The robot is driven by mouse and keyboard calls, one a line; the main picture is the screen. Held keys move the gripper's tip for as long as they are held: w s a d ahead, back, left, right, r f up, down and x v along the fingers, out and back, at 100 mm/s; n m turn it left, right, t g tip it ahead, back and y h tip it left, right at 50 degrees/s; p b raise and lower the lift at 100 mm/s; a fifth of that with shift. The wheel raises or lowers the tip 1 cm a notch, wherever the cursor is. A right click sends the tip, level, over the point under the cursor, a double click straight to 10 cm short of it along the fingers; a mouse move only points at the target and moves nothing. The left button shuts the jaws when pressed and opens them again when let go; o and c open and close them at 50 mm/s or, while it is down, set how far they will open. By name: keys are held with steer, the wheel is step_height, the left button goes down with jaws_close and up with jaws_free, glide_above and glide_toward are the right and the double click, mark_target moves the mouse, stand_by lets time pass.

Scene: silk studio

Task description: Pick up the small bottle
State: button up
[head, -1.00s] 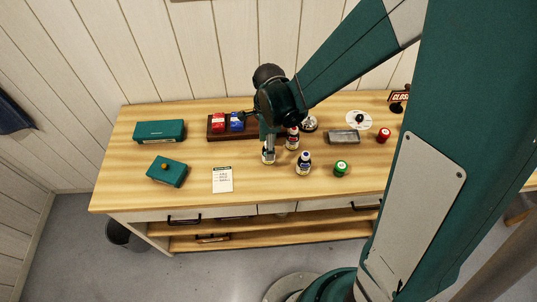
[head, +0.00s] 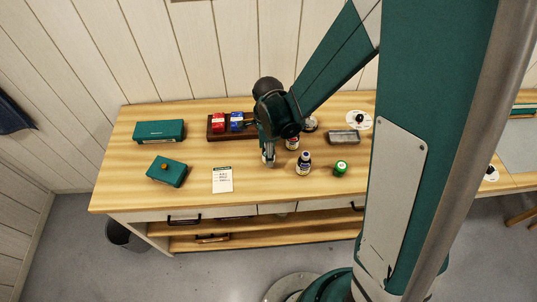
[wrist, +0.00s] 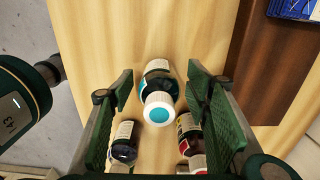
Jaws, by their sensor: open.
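A small bottle with a white cap, teal on top, (wrist: 158,106) stands between my gripper's fingers in the wrist view; its body is dark with a pale label. My gripper (wrist: 161,88) is open, with one finger on each side of it and gaps showing. In the head view my gripper (head: 268,156) points down over this bottle and mostly hides it. A dark bottle with a white label (head: 304,164) stands to its right, and a red-labelled bottle (head: 292,142) stands behind on the right. Both also show low in the wrist view.
A green-lidded jar (head: 341,167) and a grey tray (head: 343,137) are to the right. A dark wooden holder with red and blue boxes (head: 216,136) is behind on the left. A white card (head: 222,180) and two teal boxes lie left. The front middle of the table is clear.

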steer(key=shift+f, duration=0.35)
stand_by(0.4)
steer(key=c, duration=1.1)
